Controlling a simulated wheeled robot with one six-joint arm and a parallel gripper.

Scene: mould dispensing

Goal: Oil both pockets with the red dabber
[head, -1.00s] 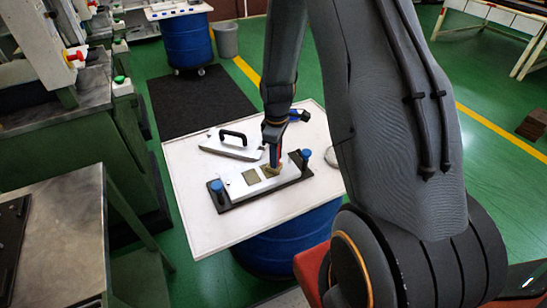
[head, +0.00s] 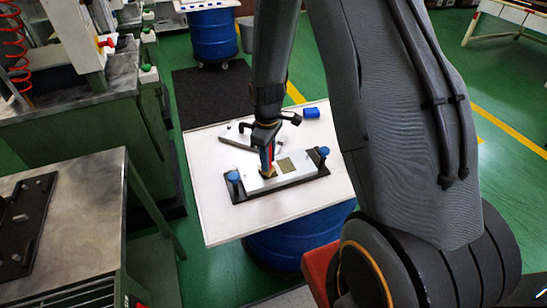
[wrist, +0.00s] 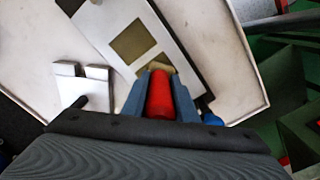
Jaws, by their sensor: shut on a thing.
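My gripper (head: 267,148) is shut on the red dabber (wrist: 160,96), which stands between its two blue-grey fingers in the wrist view. The dabber's tan tip (wrist: 156,68) is at the left pocket of the silver mould plate (head: 304,163) and mostly hides that pocket. I cannot tell whether the tip touches the pocket floor. The right pocket (head: 286,165) is an uncovered olive square; it also shows in the wrist view (wrist: 132,43). The plate lies on a black base (head: 278,188) with blue knobs (head: 233,177) (head: 324,152) at its ends.
A silver lid with a black handle (head: 232,136) lies behind the mould, partly hidden by my arm. A blue object (head: 311,113) sits at the back of the white table (head: 215,210). The table's front and left are clear. A metal bench (head: 85,185) stands at left.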

